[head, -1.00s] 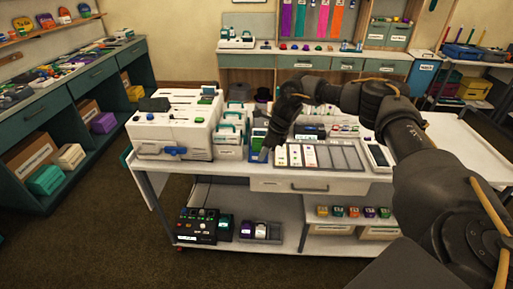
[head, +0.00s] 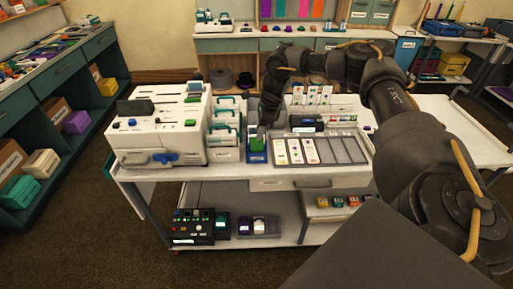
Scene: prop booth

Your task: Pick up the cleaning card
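A grey tray (head: 357,149) on the white cart holds several white cards (head: 296,151) in its left slots. The slots to the right look empty. A green item (head: 257,144) sits in a small blue holder (head: 257,157) just left of the tray. More cards (head: 312,95) stand upright behind the tray. I cannot tell which of these is the cleaning card. My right gripper (head: 266,122) points down just behind the green item and blue holder. Its fingertips are dark and small, so I cannot tell whether they are open or hold anything. My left gripper is out of view.
A white printer-like machine (head: 165,135) and a teal-and-white rack (head: 224,130) stand left of the blue holder. A dark box (head: 305,123) is behind the tray. The cart's right part (head: 440,125) is largely clear behind my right arm.

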